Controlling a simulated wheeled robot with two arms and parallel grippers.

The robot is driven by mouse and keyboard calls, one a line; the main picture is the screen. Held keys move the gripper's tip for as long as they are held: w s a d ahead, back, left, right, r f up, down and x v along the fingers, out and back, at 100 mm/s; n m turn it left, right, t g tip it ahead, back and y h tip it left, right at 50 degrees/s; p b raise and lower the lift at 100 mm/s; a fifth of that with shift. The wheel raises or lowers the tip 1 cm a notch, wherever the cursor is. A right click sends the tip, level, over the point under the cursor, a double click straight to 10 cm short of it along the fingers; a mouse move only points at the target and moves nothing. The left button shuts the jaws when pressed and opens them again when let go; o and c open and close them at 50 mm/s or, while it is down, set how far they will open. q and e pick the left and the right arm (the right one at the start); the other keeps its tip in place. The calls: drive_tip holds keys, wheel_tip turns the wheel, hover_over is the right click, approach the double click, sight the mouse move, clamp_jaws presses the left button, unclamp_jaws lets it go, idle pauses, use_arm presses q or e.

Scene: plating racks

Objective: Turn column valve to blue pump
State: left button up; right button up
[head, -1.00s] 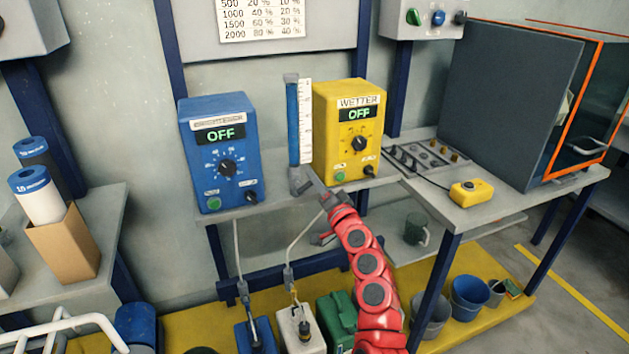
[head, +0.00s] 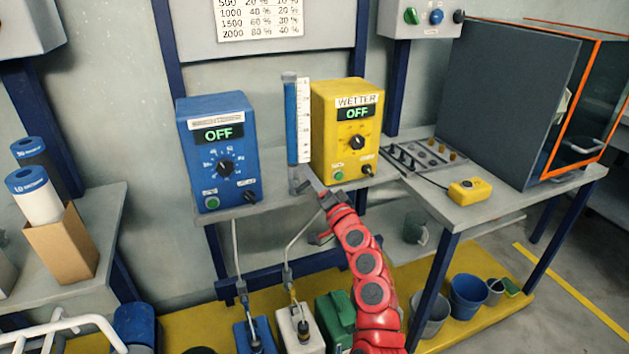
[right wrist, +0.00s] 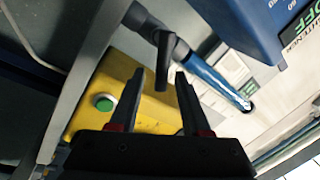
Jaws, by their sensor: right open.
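The column (head: 291,118) is an upright blue tube with a white scale, standing between the blue pump (head: 218,150) and the yellow pump labelled WETTER (head: 345,130). Both pump displays read OFF. In the right wrist view, the dark valve lever (right wrist: 163,58) at the column's foot hangs between the tips of my open right gripper (right wrist: 159,82), with gaps visible on both sides. The blue tube (right wrist: 215,78) and yellow pump (right wrist: 110,85) lie behind it. In the head view, my right gripper (head: 314,188) is at the column's foot and largely hides the valve. My left gripper is out of view.
A grey bench at the right holds a yellow pendant box (head: 467,190) and a dark-panelled cabinet (head: 510,105). Canisters (head: 300,328) with hoses stand below the pumps. Buckets (head: 468,295) stand on the yellow floor platform. A cardboard box (head: 62,240) sits on the left shelf.

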drive_tip(key=v, duration=1.7)
drive_tip(key=shift+s, duration=0.2)
drive_tip(key=shift+d+f, duration=0.1)
